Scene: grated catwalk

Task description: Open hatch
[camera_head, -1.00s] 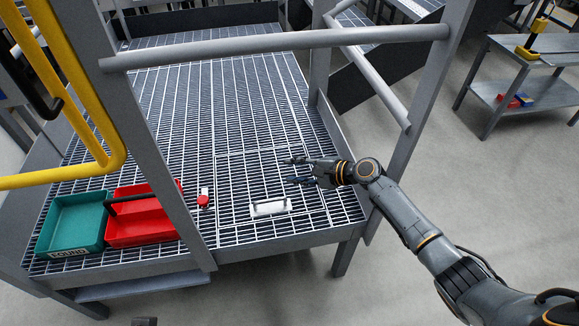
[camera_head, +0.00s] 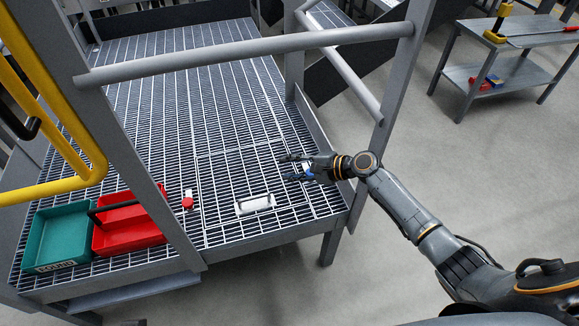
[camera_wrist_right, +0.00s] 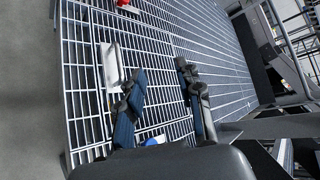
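The hatch (camera_head: 233,170) is a square grated panel set flush in the catwalk floor, and it looks closed. Its white handle (camera_head: 255,204) lies near the front edge; it also shows in the right wrist view (camera_wrist_right: 110,68). My right gripper (camera_head: 286,167) reaches in from the right over the grating, to the right of and beyond the handle, apart from it. In the right wrist view its two fingers (camera_wrist_right: 158,78) are spread with nothing between them but grating. My left gripper is in neither view.
A teal bin (camera_head: 60,238) and a red bin (camera_head: 130,227) stand on the grating at the left. A small red-and-white object (camera_head: 188,201) sits left of the hatch. A grey railing (camera_head: 250,50) crosses above. A workbench (camera_head: 515,72) stands at the right.

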